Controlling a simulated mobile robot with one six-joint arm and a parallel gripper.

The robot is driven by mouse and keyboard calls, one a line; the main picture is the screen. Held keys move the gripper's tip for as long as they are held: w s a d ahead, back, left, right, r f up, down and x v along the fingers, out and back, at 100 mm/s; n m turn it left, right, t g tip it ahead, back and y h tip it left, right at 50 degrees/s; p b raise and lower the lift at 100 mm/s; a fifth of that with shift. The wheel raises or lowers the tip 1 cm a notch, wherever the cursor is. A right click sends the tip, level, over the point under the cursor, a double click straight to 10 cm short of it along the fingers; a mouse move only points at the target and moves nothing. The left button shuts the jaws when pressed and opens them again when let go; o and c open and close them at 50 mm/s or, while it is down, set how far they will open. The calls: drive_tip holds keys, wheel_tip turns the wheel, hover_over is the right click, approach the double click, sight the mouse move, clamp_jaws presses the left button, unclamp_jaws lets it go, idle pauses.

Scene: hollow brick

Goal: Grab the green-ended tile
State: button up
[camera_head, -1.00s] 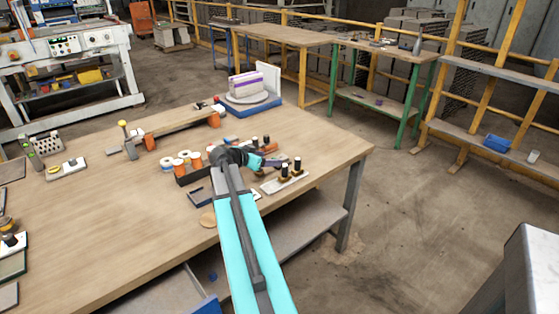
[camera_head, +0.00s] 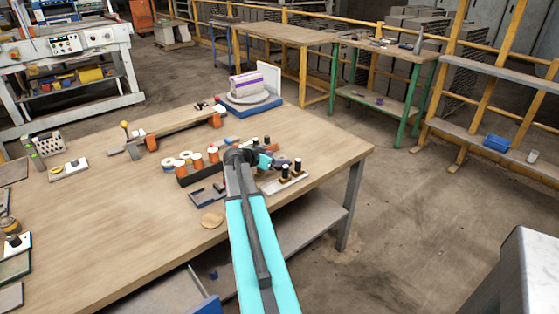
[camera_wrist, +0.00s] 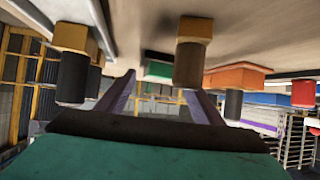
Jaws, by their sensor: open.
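In the wrist view, which looks upside down, a green end (camera_wrist: 158,70) of what may be the green-ended tile shows beyond and between my fingers. An orange block (camera_wrist: 237,77) lies to its right; I cannot tell whether they are one piece. My gripper (camera_wrist: 160,83) has its two fingers apart with nothing held between them. A dark peg on a yellow base (camera_wrist: 192,55) partly covers the space beyond the fingers. In the head view my arm's end (camera_head: 265,160) is low over the table's right part and hides the tile there.
Black pegs on a pale plate (camera_head: 285,175) stand just right of my arm's end. A black rack with orange cylinders (camera_head: 197,168) is at its left. The table's left middle is clear.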

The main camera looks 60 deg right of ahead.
drive_tip(key=shift+d+f, duration=0.3)
drive_tip(key=shift+d, duration=0.15)
drive_tip(key=c, duration=1.3)
